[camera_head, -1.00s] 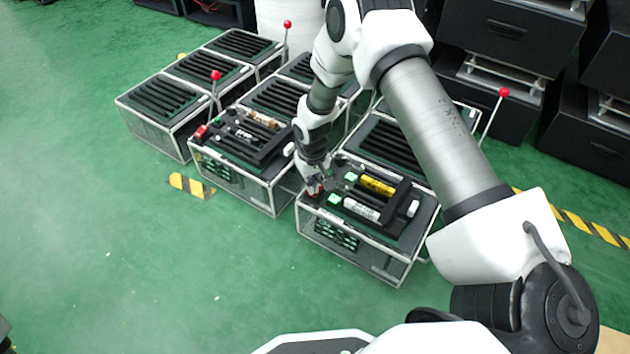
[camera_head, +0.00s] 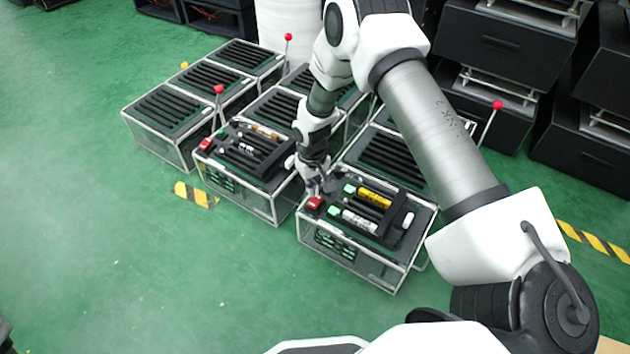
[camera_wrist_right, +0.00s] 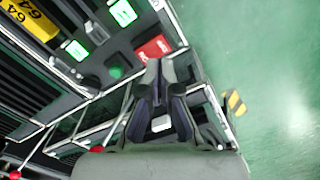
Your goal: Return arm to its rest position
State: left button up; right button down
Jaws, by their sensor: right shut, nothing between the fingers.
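My right arm reaches from the lower right over the fixtures. Its gripper (camera_head: 326,186) is shut and empty, at the left edge of the front right fixture (camera_head: 355,266), close to a red switch (camera_head: 315,203). In the right wrist view the shut fingers (camera_wrist_right: 158,72) point toward the red switch (camera_wrist_right: 153,48), with a green button (camera_wrist_right: 116,72) beside it. Whether the fingers touch the switch cannot be told. My left gripper is not in view.
A second front fixture (camera_head: 238,193) with its own red switch (camera_head: 205,144) stands to the left. Red-knobbed levers (camera_head: 497,105) rise from the fixtures. Black cabinets (camera_head: 507,45) stand behind. Green floor (camera_head: 110,260) is open at left and front.

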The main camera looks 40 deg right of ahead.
jog(key=shift+r+p, duration=0.65)
jog(key=shift+r, duration=0.3)
jog(key=shift+f, duration=0.1)
